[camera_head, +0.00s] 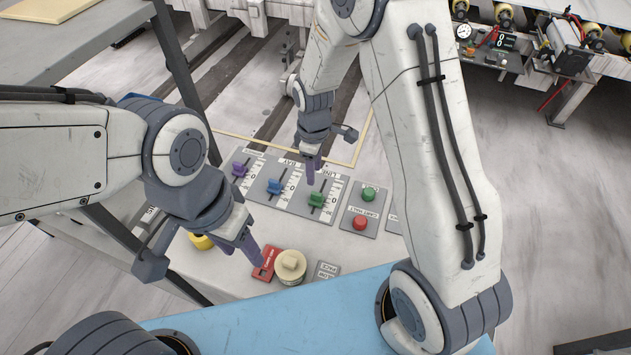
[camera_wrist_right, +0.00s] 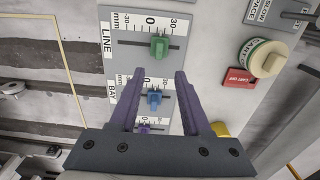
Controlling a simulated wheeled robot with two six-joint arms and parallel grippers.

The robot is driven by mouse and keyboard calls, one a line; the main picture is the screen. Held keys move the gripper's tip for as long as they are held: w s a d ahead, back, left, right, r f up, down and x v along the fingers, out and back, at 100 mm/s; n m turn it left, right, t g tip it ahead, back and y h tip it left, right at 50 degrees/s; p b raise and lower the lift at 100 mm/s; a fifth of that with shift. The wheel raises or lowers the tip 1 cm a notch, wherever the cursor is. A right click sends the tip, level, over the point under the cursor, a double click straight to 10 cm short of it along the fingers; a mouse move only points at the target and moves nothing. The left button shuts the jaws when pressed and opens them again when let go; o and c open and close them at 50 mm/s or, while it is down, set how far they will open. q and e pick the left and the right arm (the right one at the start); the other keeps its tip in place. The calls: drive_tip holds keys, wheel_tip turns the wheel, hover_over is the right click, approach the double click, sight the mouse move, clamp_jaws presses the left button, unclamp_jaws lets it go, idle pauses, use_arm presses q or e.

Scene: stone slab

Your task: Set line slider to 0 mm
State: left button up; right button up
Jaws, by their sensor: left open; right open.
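The LINE slider has a green knob (camera_head: 317,199) on a dark slot beside a millimetre scale. In the right wrist view its green knob (camera_wrist_right: 159,46) sits slightly to the right of the 0 mark, on a panel (camera_wrist_right: 112,62) marked 30, 0, 30. My right gripper (camera_head: 311,168) is open above the slider panels. In the wrist view its fingers (camera_wrist_right: 156,80) are apart and empty; their tips lie just below the green knob in the picture, not around it. My left gripper (camera_head: 250,248) is open near the red label, away from the sliders.
A blue knob (camera_head: 275,186) and a purple knob (camera_head: 239,169) sit on neighbouring slider panels. A green button (camera_head: 368,193) and a red button (camera_head: 360,223) are to the right. A cream round knob (camera_head: 290,266) and red label (camera_head: 265,262) stand in front, near my left gripper.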

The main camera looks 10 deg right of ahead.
sight(317, 193)
drive_tip(key=f+p, duration=0.1)
drive_tip(key=f, duration=0.5)
drive_tip(key=f+p, duration=0.1)
drive_tip(key=f, duration=0.2)
drive_tip(key=shift+s+d+p, duration=0.1)
drive_tip(key=shift+d+p, duration=0.2)
drive_tip(key=shift+d, duration=0.05)
drive_tip(key=shift+f, duration=0.45)
clamp_jaws()
idle(0.6)
